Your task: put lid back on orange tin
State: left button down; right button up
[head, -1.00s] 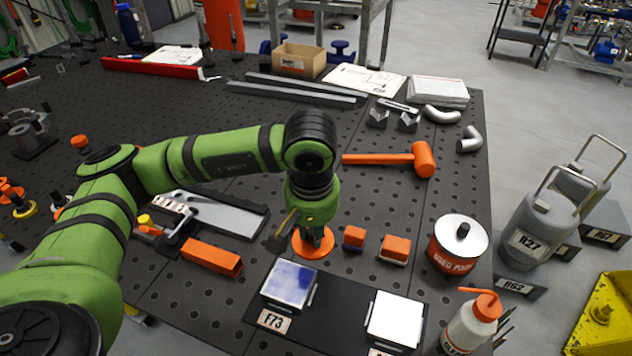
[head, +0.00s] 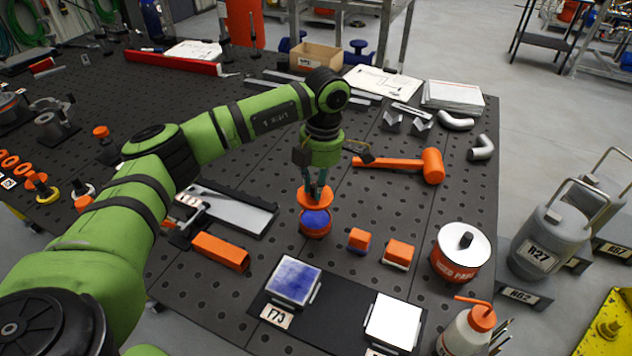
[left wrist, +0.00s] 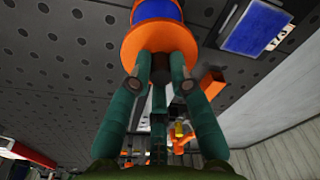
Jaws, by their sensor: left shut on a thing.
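The orange tin (head: 316,231) stands on the perforated bench top with its round blue inside showing. My left gripper (head: 318,188) is shut on the orange lid (head: 308,203), a flat disc. The lid is apart from the tin's opening in the head view, above or just behind it; the exact gap is hard to tell. In the left wrist view the fingers (left wrist: 160,72) grip a dark knob at the lid's middle. The lid (left wrist: 160,40) hides part of the tin there, and its blue inside (left wrist: 158,10) shows past it. My right gripper is out of view.
Orange-and-blue (head: 359,239) and orange-and-white (head: 398,253) blocks lie right of the tin. A dark board with a blue-smeared plate (head: 292,280) and a white plate (head: 392,322) is in front. An orange mallet (head: 432,166) lies behind, a red can (head: 455,268) stands right.

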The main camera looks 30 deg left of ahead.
pick_arm(q)
jog(key=shift+f+b, duration=1.7)
jog(key=shift+f, duration=1.4)
jog(key=shift+b, duration=0.4)
jog(key=shift+f+b, duration=0.15)
jog(key=shift+b, duration=0.15)
jog(key=c, duration=1.1)
grip_release()
